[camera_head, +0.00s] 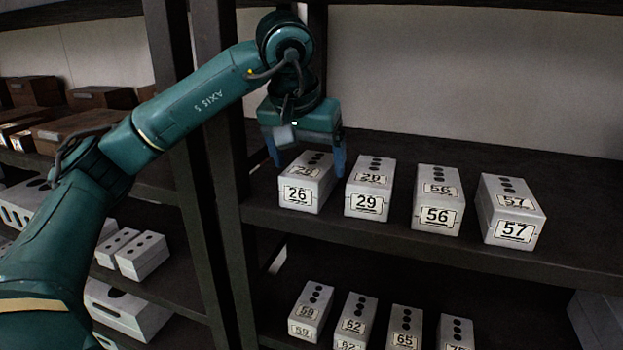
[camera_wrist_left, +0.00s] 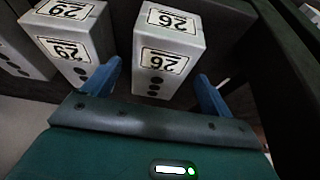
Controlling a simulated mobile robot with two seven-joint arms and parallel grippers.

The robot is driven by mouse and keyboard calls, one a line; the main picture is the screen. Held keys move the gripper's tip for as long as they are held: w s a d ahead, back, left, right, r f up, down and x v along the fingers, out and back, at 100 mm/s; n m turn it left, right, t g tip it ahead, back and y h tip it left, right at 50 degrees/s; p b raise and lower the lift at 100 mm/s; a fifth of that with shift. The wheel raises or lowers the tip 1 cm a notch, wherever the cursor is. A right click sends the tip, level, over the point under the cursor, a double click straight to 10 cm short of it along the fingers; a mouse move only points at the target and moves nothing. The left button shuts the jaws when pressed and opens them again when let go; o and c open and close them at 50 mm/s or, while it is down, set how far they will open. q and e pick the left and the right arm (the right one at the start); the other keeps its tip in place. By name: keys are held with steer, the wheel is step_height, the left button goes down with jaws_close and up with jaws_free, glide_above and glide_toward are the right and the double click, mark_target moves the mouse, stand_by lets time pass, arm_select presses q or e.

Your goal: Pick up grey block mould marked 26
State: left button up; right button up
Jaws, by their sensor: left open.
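The grey block mould marked 26 (camera_head: 306,184) stands at the left end of a row on the dark shelf, with number labels on its front and top and dark holes along its top. It also shows in the left wrist view (camera_wrist_left: 166,53), between the finger directions. My left gripper (camera_head: 307,164) is open over this mould, its two blue fingers on either side of the mould's rear part. In the left wrist view my left gripper (camera_wrist_left: 157,85) has its fingers apart, with nothing clamped. I cannot tell whether a finger touches the mould. My right gripper is not in view.
The mould marked 29 (camera_head: 369,189) stands close to the right of 26, near one finger. Moulds 56 (camera_head: 437,200) and 57 (camera_head: 510,211) stand further right. A dark upright post (camera_head: 222,120) is left of the row. More moulds fill the lower shelf.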

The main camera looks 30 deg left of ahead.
arm_select(q)
steer(key=shift+x, duration=1.45)
steer(key=shift+c, duration=0.5)
steer(key=shift+r, duration=0.1)
steer(key=c, duration=1.5)
